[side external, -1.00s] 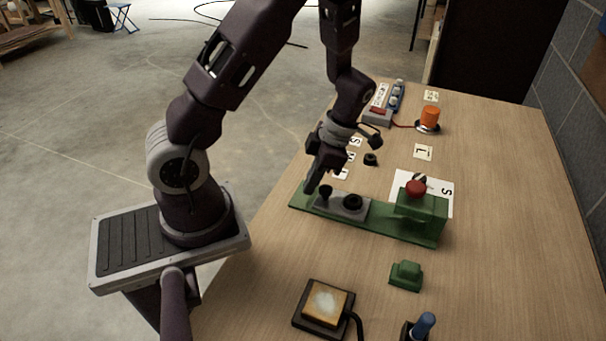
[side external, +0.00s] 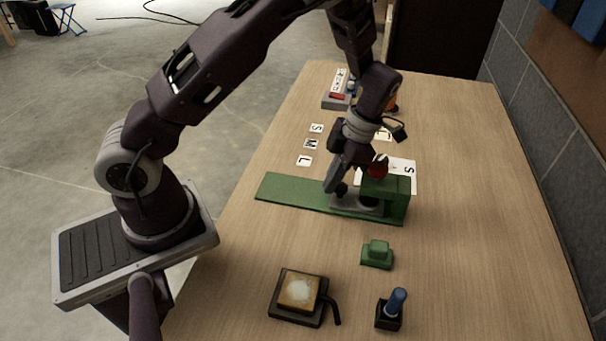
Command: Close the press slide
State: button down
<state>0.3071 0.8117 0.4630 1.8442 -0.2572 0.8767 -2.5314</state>
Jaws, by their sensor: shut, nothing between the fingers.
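The press has a long green base (side external: 295,193) and a green housing (side external: 397,205) with a red knob (side external: 378,167) on top at its right end. Its grey slide (side external: 354,204) sits at the right of the base, against or partly under the housing; I cannot tell how far in. A small black knob (side external: 342,189) stands on the slide's left end. My gripper (side external: 332,188) is shut and empty, pointing down, with its tips at the left side of that knob, seemingly touching it. My wrist hides part of the housing and the paper behind.
A green block (side external: 377,254), a black pad with a tan top (side external: 300,293) and a blue-handled stamp (side external: 395,303) stand in front of the press. Letter cards (side external: 313,143) and a grey box (side external: 337,101) lie behind. The table's right side is clear.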

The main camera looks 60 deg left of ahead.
jog(key=shift+w+d, duration=0.5)
jog(key=shift+d, duration=0.1)
jog(key=s, duration=0.1)
jog(key=s+a, duration=0.1)
jog(key=s, duration=0.2)
jog(key=shift+s+a+r, duration=0.15)
jog(key=shift+a+r, duration=0.15)
jog(key=shift+a, duration=0.05)
notch_tip(320, 180, up, 17)
jog(key=s+d+m+t+h, duration=0.1)
jog(key=d+m+t+h, duration=0.1)
jog(key=m, duration=0.6)
jog(key=s+r+m+t, duration=0.3)
jog(key=s+m, duration=0.4)
jog(key=m, duration=0.5)
jog(key=s+d+r+m+t, duration=0.1)
jog(key=s+r+m+t, duration=0.2)
jog(key=s+m, duration=0.4)
jog(key=m+t, duration=0.1)
jog(key=m, duration=0.4)
jog(key=shift+s+r+y, duration=0.25)
jog(key=shift+s+y, duration=0.15)
